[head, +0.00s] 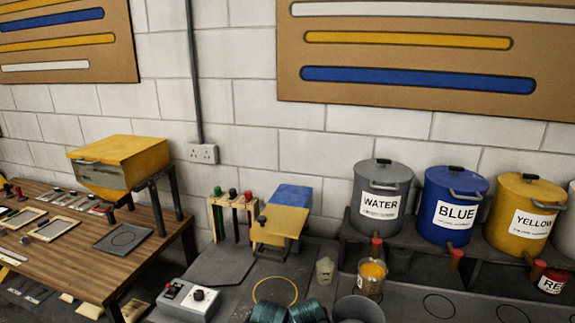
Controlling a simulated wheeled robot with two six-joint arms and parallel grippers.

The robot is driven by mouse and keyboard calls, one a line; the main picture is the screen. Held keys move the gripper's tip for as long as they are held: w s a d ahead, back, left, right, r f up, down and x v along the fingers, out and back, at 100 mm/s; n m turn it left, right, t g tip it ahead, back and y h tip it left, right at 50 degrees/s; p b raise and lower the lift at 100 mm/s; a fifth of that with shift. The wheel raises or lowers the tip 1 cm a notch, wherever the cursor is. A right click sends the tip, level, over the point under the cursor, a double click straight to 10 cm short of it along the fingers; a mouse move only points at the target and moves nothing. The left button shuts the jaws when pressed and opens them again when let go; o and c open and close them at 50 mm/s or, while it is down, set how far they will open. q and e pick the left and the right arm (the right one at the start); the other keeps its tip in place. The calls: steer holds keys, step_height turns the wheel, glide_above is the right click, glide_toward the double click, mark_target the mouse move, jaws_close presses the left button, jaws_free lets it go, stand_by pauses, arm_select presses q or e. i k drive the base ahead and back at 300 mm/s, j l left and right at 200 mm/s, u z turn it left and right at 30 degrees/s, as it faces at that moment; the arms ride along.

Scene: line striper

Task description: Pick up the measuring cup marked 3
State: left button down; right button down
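A clear cup (371,279) with orange-yellow contents stands below the red-handled tap of the grey WATER drum (381,196). A small beige cup-like object (324,270) stands to its left on the dark bench. A grey round container (358,311) is at the bottom edge, partly cut off. No mark 3 can be read on any of them, so I cannot tell which is the measuring cup marked 3. Neither of my grippers can be made out in the head view.
Blue (454,206) and yellow (525,212) drums stand on the shelf at right. Two ribbed teal objects (290,312) sit at the bottom edge. A wooden table (70,255) stands at left.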

mark_target(372, 274)
steer(key=z, duration=1.55)
steer(key=i, duration=0.55)
